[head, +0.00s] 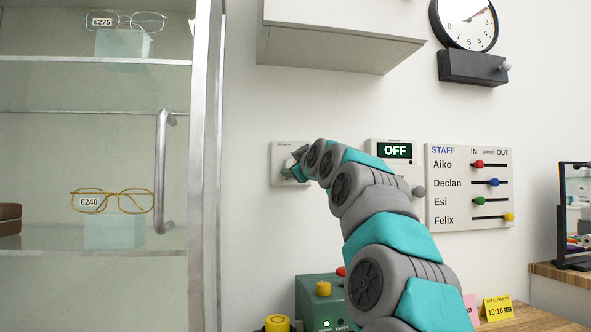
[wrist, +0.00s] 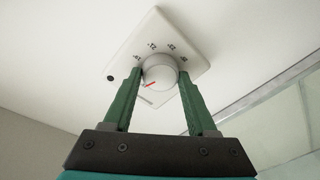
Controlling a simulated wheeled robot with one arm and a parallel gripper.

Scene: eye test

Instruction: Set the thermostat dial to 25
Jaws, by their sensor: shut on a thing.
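The thermostat (head: 279,150) is a pale square plate on the wall, left of the OFF display in the head view. The round grey-white dial (wrist: 160,66) has a red pointer line, which lies toward the lower left in that view. My gripper (wrist: 160,74) has one green finger on each side of the dial and is shut on it. In the head view my gripper (head: 298,165) hides most of the dial.
A glass cabinet (head: 204,220) with a metal handle (head: 161,170) and glasses stands at left. An OFF display panel (head: 394,151) and a STAFF slider board (head: 440,205) are at right. A wall cupboard (head: 335,30) hangs above. A green box (head: 310,291) is below.

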